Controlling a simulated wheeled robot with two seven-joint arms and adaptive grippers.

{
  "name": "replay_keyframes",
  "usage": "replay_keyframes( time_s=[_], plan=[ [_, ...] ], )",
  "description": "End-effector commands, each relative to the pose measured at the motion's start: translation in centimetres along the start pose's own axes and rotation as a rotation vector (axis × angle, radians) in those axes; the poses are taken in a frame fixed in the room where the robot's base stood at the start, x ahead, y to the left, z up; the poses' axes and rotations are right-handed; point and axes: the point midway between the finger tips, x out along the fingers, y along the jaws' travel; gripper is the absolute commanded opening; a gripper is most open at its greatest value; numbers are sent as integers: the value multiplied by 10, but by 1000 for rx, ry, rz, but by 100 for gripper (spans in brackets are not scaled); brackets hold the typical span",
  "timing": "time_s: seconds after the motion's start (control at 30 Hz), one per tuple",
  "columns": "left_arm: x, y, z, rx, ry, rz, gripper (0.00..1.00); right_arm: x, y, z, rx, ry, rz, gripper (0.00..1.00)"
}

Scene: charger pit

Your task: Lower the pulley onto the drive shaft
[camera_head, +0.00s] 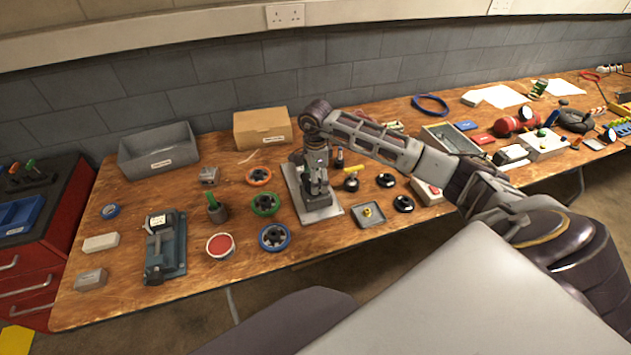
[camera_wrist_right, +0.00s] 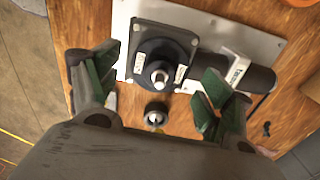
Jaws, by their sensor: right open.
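The drive shaft (camera_wrist_right: 160,77) stands up from the dark flange of a motor unit (camera_wrist_right: 165,45) on a light plate (camera_head: 325,213). My right gripper (camera_wrist_right: 155,88) is open and empty above the unit, with green-padded fingers either side of the shaft's line. In the head view the right gripper (camera_head: 317,185) hides much of the unit. Three spoked, pulley-like wheels lie on the bench left of the plate: orange (camera_head: 258,168), green (camera_head: 265,211) and blue (camera_head: 274,246). Which one is the task's pulley I cannot tell. No pulley shows on the shaft. My left gripper is not in view.
A small dark round part (camera_wrist_right: 156,115) is near the plate. A vice (camera_head: 165,248), red-topped tin (camera_head: 220,246) and grey bin (camera_head: 158,150) are left.

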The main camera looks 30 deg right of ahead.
Motion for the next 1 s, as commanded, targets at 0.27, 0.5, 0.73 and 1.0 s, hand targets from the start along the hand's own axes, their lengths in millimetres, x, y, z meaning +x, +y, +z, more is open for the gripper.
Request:
replay_keyframes(
  time_s=[0.27,0.5,0.73,1.0],
  plan=[
    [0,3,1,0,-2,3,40,-33,-1,-1,1,1,-2,80],
    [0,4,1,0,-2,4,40,-54,0,-1,1,1,-1,80],
    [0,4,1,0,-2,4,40,-61,0,-1,1,1,-1,80],
    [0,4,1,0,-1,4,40,-61,0,-1,1,1,-1,80]
  ],
)
